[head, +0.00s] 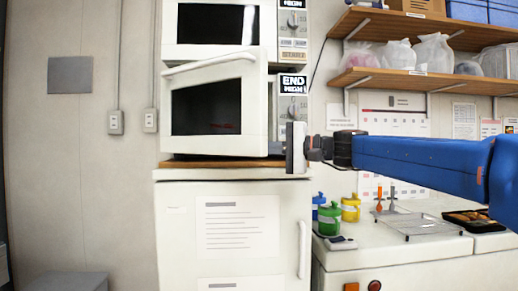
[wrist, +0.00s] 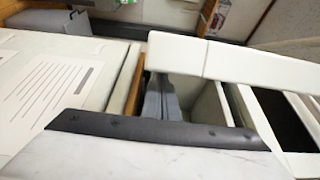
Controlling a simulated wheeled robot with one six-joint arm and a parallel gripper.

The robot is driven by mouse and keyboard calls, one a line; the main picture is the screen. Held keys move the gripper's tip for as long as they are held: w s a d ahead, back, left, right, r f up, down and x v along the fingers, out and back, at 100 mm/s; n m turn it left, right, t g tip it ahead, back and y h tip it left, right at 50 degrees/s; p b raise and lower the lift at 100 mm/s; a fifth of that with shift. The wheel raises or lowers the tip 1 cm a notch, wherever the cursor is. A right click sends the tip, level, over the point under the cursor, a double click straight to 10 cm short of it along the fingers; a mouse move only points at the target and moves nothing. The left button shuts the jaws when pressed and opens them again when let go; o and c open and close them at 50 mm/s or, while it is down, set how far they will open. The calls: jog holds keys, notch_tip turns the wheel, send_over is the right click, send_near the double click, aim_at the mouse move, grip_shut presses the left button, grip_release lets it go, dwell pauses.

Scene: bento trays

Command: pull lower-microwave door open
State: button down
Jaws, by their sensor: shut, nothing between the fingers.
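The lower microwave's white door (head: 215,146) has a dark window and a white bar handle (head: 210,62) along its top. In the head view the door stands ajar, angled away from the body, with its right edge swung out. My gripper (head: 281,148) is at that right edge, in front of the control panel (head: 292,108); its fingertips are hard to make out there. In the wrist view my gripper (wrist: 162,98) shows grey fingers together and empty, in the gap beside a long white slab, seemingly the door (wrist: 230,62). Whether they touch it I cannot tell.
An upper microwave (head: 222,25) stands above. A wooden board (head: 215,162) lies under the lower one, on a white cabinet (head: 180,235). To the right a counter (head: 390,252) carries bottles (head: 329,218) and a wire rack (head: 418,226). Shelves (head: 425,76) hang above it.

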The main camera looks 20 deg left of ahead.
aim_at(230, 148)
jog(key=shift+s, duration=0.2)
dwell(0.3)
jog(key=shift+s+t, duration=0.3)
jog(key=shift+s, duration=0.5)
jog(key=s+m+t, duration=0.1)
jog(key=s, duration=0.1)
jog(key=s+m+t, duration=0.1)
jog(key=s, duration=0.2)
jog(key=s+a+t, duration=0.1)
jog(key=s, duration=0.1)
jog(key=shift+s+a+m+t, duration=0.1)
jog(key=shift+s+m+t, duration=0.25)
jog(key=shift+m+t, duration=0.05)
jog(key=s+a, duration=1)
jog(key=s, duration=0.5)
jog(key=shift+s+a, duration=0.2)
jog(key=shift+s, duration=0.2)
jog(key=shift+d, duration=0.1)
